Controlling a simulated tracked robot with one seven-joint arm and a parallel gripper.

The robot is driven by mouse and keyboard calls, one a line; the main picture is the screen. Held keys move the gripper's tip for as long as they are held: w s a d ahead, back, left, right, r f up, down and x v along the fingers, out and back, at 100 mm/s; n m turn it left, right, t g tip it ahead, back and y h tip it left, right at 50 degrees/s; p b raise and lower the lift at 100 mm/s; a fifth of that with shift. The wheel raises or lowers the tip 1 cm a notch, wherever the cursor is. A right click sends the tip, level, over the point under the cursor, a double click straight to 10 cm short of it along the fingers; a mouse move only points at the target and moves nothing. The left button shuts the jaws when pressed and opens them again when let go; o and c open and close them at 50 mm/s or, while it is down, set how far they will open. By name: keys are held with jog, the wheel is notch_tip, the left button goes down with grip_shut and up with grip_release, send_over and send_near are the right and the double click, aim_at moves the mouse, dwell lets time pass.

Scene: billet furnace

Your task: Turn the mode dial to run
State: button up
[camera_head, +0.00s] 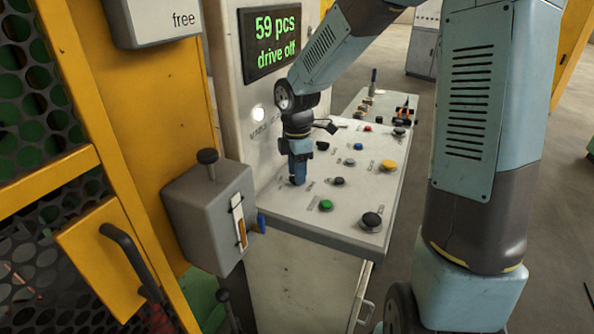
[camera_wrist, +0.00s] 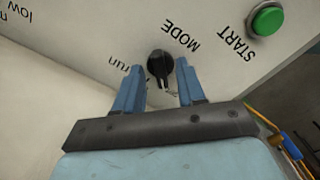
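The mode dial (camera_wrist: 160,61) is a small black knob on the pale panel, under the word MODE in the wrist view. Its narrow grip points toward the bottom of that view, and the word "run" (camera_wrist: 119,65) is printed to its left. My gripper (camera_wrist: 160,68) is open, with one blue finger on each side of the dial; gaps show between the fingers and the knob. In the head view my gripper (camera_head: 297,178) points down at the left part of the control panel (camera_head: 290,210) and hides the dial.
A green START button (camera_wrist: 266,19) lies to the right of the dial. Several buttons and knobs, including a yellow button (camera_head: 388,166), cover the panel. A grey lever box (camera_head: 210,215) stands close left of my gripper. The screen (camera_head: 268,38) reads "59 pcs, drive off".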

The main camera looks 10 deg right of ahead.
jog(key=shift+c, duration=0.3)
grip_shut()
jog(key=shift+m, duration=0.4)
jog(key=m, duration=0.3)
jog(key=shift+m, duration=0.3)
jog(key=m, duration=0.4)
jog(key=shift+m, duration=0.3)
jog(key=m, duration=0.4)
jog(key=shift+m, duration=2.4)
